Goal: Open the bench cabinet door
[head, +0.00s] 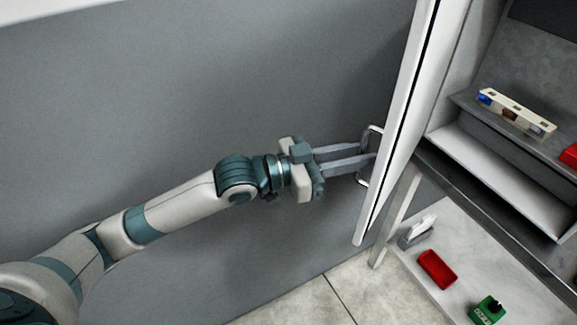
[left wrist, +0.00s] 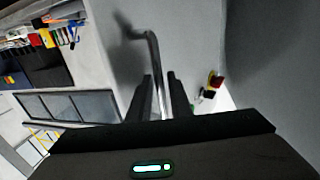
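The cabinet door (head: 408,110) is a tall white panel seen nearly edge-on in the head view. It stands swung out from the bench cabinet, whose inside shows to its right. The metal door handle (head: 371,176) is a loop on the door's left face. My left gripper (head: 368,153) reaches it from the left, with one finger on each side of the bar. My right gripper is not in view.
Right of the door, a grey shelf (head: 466,100) carries a pale strip (head: 517,114) with small coloured parts. A lower white surface holds a red tray (head: 437,269) and a green device (head: 488,310). The grey wall left of the door is bare.

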